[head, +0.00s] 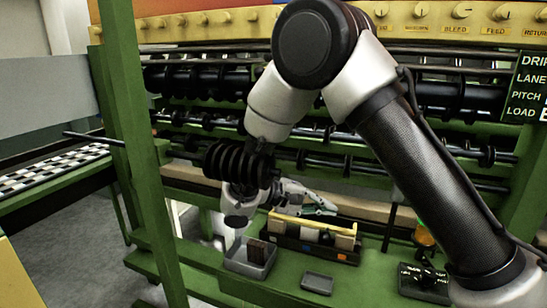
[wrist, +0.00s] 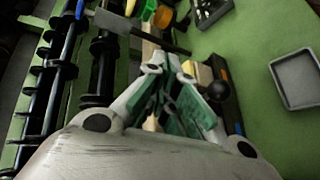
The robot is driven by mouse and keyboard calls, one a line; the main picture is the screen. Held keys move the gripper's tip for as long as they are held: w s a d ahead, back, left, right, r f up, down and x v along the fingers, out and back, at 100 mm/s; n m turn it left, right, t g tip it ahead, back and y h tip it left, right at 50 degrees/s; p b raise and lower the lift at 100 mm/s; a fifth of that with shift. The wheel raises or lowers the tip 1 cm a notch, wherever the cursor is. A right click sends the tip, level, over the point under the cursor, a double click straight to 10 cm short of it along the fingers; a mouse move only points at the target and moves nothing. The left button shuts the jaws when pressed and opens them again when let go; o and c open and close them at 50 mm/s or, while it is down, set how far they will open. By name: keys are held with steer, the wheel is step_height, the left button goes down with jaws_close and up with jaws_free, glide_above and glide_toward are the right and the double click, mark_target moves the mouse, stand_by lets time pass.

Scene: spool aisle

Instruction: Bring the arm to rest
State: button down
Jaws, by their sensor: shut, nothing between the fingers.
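My gripper (head: 322,207) is shut and empty. In the head view it points to the right, above the back of a dark box with cream blocks (head: 310,240) on the green bench. My arm rises from the lower right, bends at the top of the picture and comes down to the wrist. In the wrist view the green-padded fingers (wrist: 170,75) come together over the cream blocks, which they partly hide. I cannot tell how much gap lies between the fingers and the box.
A grey bin (head: 251,262) holding dark blocks, a small empty grey tray (head: 317,284) and a black tray (head: 423,284) with small parts stand on the bench (head: 365,272). Rows of dark rollers (head: 440,90) fill the frame behind. A green post (head: 140,150) stands left.

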steer(key=s+d+r+m+g+y, duration=0.1)
steer(key=s+d+r+g+y, duration=0.1)
steer(key=s+d+r+y, duration=0.35)
steer(key=s+d+r+m+g+y, duration=0.1)
steer(key=s+d+r+m+y, duration=0.15)
steer(key=d+r, duration=0.55)
steer(key=s+d+r+t+y, duration=0.2)
steer(key=s+d+t+y, duration=0.3)
steer(key=s, duration=0.8)
steer(key=shift+d+t+y, duration=0.3)
steer(key=shift+d, duration=1.2)
